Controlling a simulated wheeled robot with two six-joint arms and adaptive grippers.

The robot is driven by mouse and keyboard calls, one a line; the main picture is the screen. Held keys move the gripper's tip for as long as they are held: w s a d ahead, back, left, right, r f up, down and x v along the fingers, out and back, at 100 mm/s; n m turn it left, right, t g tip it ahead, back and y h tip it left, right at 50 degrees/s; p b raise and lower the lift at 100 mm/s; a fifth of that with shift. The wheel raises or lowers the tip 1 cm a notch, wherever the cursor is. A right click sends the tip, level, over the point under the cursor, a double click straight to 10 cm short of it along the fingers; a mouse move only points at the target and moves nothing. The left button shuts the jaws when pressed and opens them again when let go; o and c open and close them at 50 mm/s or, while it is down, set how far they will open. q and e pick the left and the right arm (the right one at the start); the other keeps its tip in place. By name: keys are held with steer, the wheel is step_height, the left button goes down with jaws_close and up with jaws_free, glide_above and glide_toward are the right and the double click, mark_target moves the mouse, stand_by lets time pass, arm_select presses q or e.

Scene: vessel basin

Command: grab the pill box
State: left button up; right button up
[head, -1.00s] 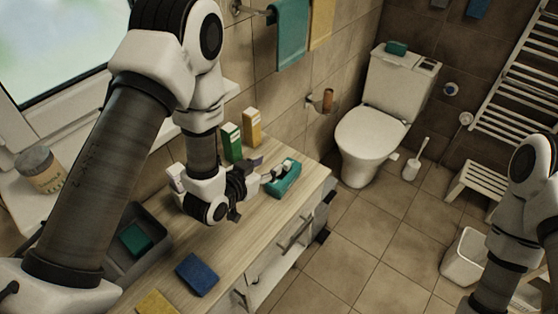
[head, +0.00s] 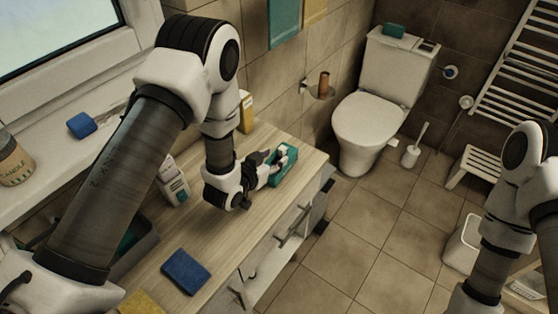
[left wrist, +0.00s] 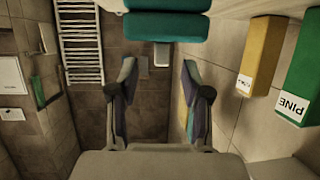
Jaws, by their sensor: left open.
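A teal box (head: 289,172), which looks like the pill box, lies on the wooden counter (head: 236,228) near its far end. My left gripper (head: 284,157) is open at the box and hides part of it. In the left wrist view, a teal object (left wrist: 165,28), apparently the same box, shows at the top centre, beyond the spread fingers (left wrist: 160,75).
A yellow carton (left wrist: 261,52) and a green carton marked PINE (left wrist: 302,85) stand near the left gripper. A white bottle (head: 173,188) and blue sponge (head: 187,271) are on the counter. The toilet (head: 372,118) is beyond it; the tiled floor (head: 375,225) is open.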

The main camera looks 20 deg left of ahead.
arm_select(q)
steer(key=shift+a+x, duration=0.2)
steer(key=shift+x, duration=1.05)
steer(key=shift+s, duration=0.1)
jaws_close()
steer(key=shift+r, duration=0.15)
